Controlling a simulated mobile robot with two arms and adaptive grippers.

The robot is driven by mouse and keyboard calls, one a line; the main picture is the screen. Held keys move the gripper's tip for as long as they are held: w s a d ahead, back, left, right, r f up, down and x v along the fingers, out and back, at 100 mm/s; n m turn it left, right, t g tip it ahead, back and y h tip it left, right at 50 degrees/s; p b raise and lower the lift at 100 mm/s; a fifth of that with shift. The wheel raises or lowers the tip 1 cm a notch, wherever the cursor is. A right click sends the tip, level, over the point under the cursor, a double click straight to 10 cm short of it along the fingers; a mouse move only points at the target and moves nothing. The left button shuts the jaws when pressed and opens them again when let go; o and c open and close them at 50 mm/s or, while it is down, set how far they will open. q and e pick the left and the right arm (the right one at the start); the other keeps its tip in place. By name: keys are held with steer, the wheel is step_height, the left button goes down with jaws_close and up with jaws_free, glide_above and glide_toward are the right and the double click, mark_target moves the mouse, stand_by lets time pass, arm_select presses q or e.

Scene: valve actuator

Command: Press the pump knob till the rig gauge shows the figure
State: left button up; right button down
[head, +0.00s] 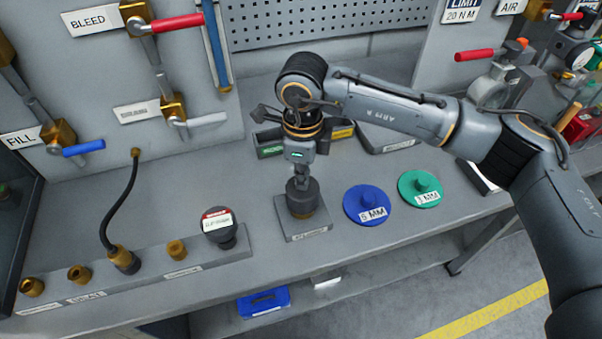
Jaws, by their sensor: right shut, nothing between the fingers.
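The pump knob (302,193) appears to be the dark round cap with a brass lower part on a small grey labelled plate (303,230) near the bench's front edge. My right gripper (300,173) points straight down over it. Its fingers are shut and empty, with the tips at or just above the cap's top; I cannot tell whether they touch. A dark round fitting (229,241) with a red-and-white tag (217,220) stands left of the knob; its small print is not readable. A gauge with a pale dial (584,56) shows at the far right, its reading too small to tell.
Blue (367,204) and green (421,188) discs lie right of the knob. A bin (271,151) stands behind my gripper. A black hose (119,212) rises from the brass-fitted rail on the left. Valves with blue (84,148) and red (178,23) handles line the back panel.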

steer(key=shift+r+p, duration=0.6)
steer(key=shift+r, duration=1.65)
